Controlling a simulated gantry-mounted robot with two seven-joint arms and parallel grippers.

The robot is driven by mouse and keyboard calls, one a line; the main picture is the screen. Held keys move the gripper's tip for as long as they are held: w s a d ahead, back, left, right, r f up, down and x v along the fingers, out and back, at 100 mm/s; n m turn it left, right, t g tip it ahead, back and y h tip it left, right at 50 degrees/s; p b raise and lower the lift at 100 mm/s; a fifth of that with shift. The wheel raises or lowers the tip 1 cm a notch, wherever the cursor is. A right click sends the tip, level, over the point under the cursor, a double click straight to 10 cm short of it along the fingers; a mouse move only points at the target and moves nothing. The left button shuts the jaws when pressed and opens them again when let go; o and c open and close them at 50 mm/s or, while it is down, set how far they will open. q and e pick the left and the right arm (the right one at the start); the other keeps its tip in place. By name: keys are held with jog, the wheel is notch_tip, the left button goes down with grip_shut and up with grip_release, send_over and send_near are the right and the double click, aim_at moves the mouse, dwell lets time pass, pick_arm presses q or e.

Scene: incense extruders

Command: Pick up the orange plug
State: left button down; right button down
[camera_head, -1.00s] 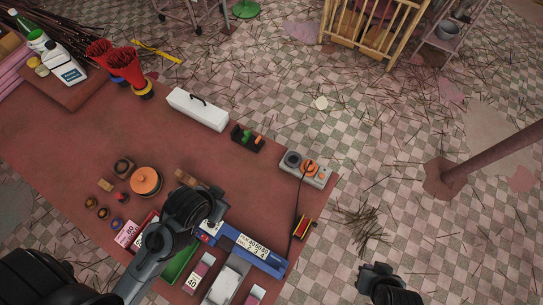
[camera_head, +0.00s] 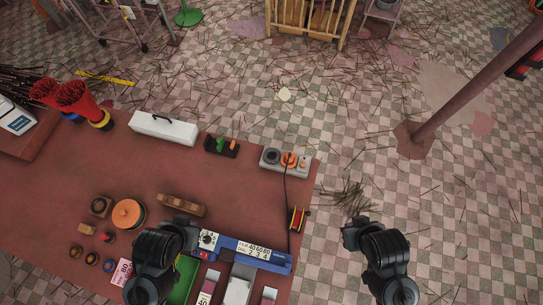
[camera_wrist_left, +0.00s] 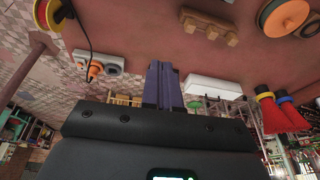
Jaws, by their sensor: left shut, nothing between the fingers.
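The orange plug (camera_head: 288,159) sits on a grey socket block (camera_head: 272,157) near the table's far right corner, with a black cable running from it toward the front. The plug also shows in the left wrist view (camera_wrist_left: 94,71), left of the fingers and apart from them. My left gripper (camera_head: 188,226) is over the front part of the table, well to the left and front of the plug. Its fingers (camera_wrist_left: 165,84) are shut and empty in the left wrist view. My right gripper (camera_head: 352,232) is off the table's right side, above the floor; its fingers are not clear.
A wire spool (camera_head: 297,218) stands at the right edge, with the cable beside it. A blue scale bar (camera_head: 250,250) lies right of my left gripper. A white box (camera_head: 163,128) and a dark rack (camera_head: 221,147) stand along the back edge. Bare tabletop lies in the middle.

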pick_arm(q)
jog(key=c, duration=0.6)
grip_release()
jog(key=shift+d, duration=0.15)
